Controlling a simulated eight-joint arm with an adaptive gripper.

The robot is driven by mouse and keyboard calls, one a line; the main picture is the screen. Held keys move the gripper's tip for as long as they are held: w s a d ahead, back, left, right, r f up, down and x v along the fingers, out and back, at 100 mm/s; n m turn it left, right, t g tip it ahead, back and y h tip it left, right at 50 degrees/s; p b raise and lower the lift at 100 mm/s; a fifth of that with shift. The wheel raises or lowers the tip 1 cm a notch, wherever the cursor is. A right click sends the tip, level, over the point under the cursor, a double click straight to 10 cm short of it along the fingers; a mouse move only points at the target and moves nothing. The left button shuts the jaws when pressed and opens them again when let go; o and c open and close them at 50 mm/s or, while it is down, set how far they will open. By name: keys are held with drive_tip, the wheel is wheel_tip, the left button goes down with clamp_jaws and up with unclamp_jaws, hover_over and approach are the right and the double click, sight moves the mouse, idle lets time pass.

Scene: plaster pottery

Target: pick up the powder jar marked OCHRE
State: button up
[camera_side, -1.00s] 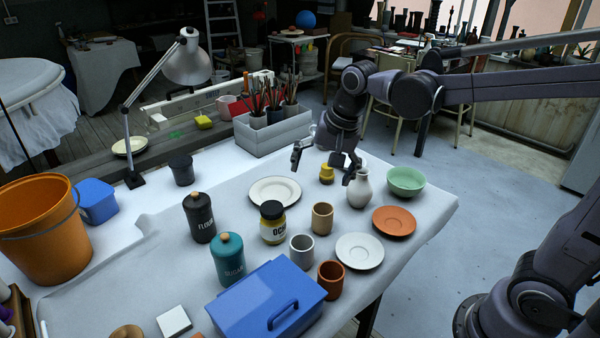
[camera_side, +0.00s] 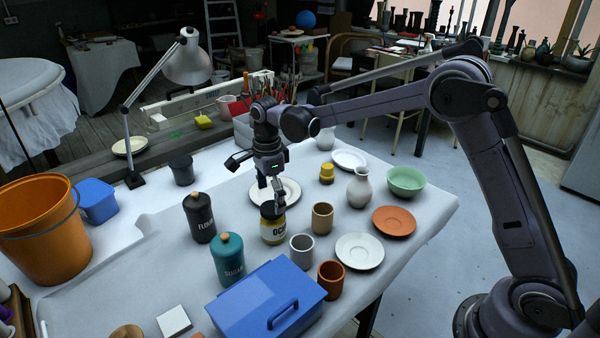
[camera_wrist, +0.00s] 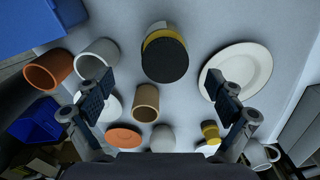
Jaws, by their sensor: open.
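The powder jar marked OCHRE (camera_side: 273,236) stands upright on the table. It has a dark lid, a yellowish body and a pale label that is partly readable in the side view. In the wrist view the jar (camera_wrist: 164,56) shows from above, its dark lid ahead of the gap between the fingers. My gripper (camera_side: 271,198) is over the jar, pointing down, with its fingertips near the lid. In the wrist view my gripper (camera_wrist: 158,90) has its fingers wide apart with nothing between them. I cannot tell whether a finger touches the lid.
A white plate (camera_side: 289,186) lies just behind the jar. A tan cup (camera_side: 322,218) and a grey cup (camera_side: 301,251) stand close at its right. A dark FLOUR canister (camera_side: 199,218) and a teal SUGAR canister (camera_side: 229,262) stand left. A blue box (camera_side: 262,302) is in front.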

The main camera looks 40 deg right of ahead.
sight(272, 208)
wheel_tip(272, 208, down, 4)
drive_tip(key=shift+r, duration=0.2)
drive_tip(key=shift+w+d+f, duration=0.1)
drive_tip(key=shift+w+f, duration=0.05)
drive_tip(key=shift+f, duration=1.15)
drive_tip(key=shift+w+d+f, duration=0.1)
drive_tip(key=shift+w+f, duration=0.05)
drive_tip(key=shift+f, duration=1.1)
drive_tip(key=c, duration=1.7)
